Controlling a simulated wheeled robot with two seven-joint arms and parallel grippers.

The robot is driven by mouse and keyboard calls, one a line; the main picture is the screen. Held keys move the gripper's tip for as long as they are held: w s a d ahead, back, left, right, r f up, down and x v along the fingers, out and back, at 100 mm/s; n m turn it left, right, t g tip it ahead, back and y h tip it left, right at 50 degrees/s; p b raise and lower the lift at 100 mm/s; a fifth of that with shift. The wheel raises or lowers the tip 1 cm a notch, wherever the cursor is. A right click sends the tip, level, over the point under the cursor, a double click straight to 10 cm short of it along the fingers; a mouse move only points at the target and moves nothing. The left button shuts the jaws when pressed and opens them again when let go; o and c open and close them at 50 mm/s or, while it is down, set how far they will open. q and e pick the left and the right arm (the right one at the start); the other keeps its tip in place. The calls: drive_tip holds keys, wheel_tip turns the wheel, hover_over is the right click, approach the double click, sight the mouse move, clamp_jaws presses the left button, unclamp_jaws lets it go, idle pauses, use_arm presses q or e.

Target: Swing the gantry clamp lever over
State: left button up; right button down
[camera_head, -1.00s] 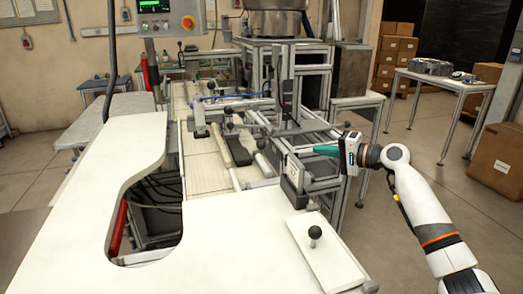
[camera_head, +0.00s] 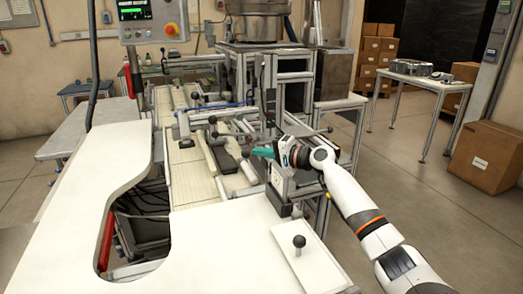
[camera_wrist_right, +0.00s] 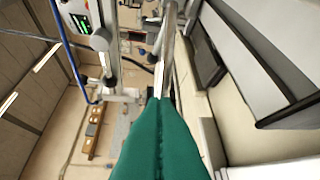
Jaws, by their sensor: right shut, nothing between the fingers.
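My right gripper (camera_head: 262,152) reaches in from the right over the near right part of the machine frame. Its teal fingers are shut and empty, pointing left. In the right wrist view the closed fingers (camera_wrist_right: 160,135) fill the lower middle, with a metal bar just beyond the tips. Black ball-ended levers stand on the gantry rails left of the fingers, one (camera_head: 213,120) on the cross rail and one (camera_head: 195,95) further back. I cannot tell which is the clamp lever. The fingers look apart from both knobs. My left gripper is out of view.
A white worktop (camera_head: 215,245) with a cut-out fills the front. A black knob (camera_head: 299,241) stands on a plate at its right. A control panel (camera_head: 150,18) is at the back left. A metal bowl (camera_head: 262,20) sits behind the gantry. Upright frame posts crowd the right arm.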

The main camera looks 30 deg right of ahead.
drive_tip(key=shift+w+a+f, duration=0.1)
drive_tip(key=w+a, duration=0.2)
drive_tip(key=shift+a+p, duration=0.3)
drive_tip(key=shift+p, duration=0.05)
drive_tip(key=shift+d, duration=0.1)
idle(0.3)
